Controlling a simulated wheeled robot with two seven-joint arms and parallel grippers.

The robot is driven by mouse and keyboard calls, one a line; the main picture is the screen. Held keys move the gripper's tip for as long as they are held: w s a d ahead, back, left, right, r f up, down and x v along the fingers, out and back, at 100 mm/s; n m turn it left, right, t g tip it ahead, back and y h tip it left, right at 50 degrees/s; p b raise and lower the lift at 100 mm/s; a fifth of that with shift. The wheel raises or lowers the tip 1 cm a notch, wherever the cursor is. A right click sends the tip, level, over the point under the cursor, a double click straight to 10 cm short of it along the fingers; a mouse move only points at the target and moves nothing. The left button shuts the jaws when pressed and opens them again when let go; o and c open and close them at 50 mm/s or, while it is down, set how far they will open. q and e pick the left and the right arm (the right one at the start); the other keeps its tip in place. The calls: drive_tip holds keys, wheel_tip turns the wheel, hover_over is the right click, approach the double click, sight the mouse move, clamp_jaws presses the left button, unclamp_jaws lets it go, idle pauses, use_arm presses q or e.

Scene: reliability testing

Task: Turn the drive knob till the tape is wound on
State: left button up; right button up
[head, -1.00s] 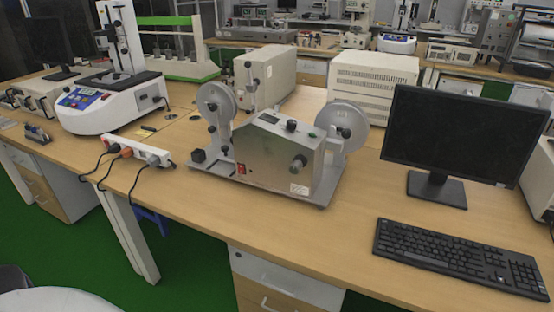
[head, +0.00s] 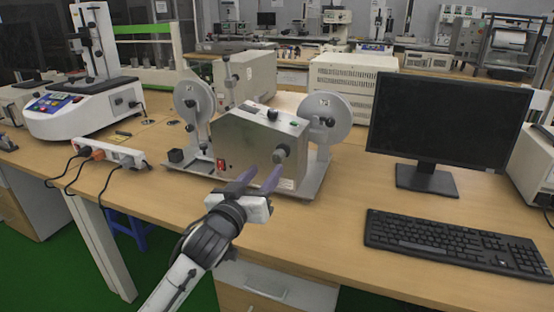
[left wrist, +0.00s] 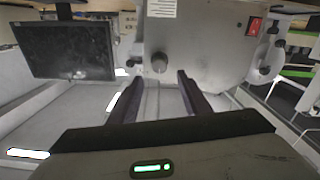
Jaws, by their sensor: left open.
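The tape winding machine is a grey metal box (head: 245,145) on a flat base plate, with a left reel (head: 190,100) and a right reel (head: 328,116) on either side. Its drive knob (head: 280,153) sticks out of the front face. The knob also shows in the left wrist view (left wrist: 159,62), ahead of the fingers and between their lines. My left gripper (head: 258,178) is open and empty, in front of the machine and just short of the knob. In the left wrist view its two dark fingers (left wrist: 157,85) point at the machine's face. My right gripper is not in view.
A monitor (head: 450,118) and keyboard (head: 455,243) stand to the right. A power strip (head: 112,152) with plugged cables lies to the left, near a white test instrument (head: 85,105). Beige boxes (head: 350,95) stand behind.

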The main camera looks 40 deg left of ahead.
sight(276, 158)
use_arm(q)
drive_tip(key=x, duration=0.9)
drive_tip(key=shift+w, duration=0.15)
drive_tip(key=shift+f, duration=0.1)
drive_tip(key=c, duration=1)
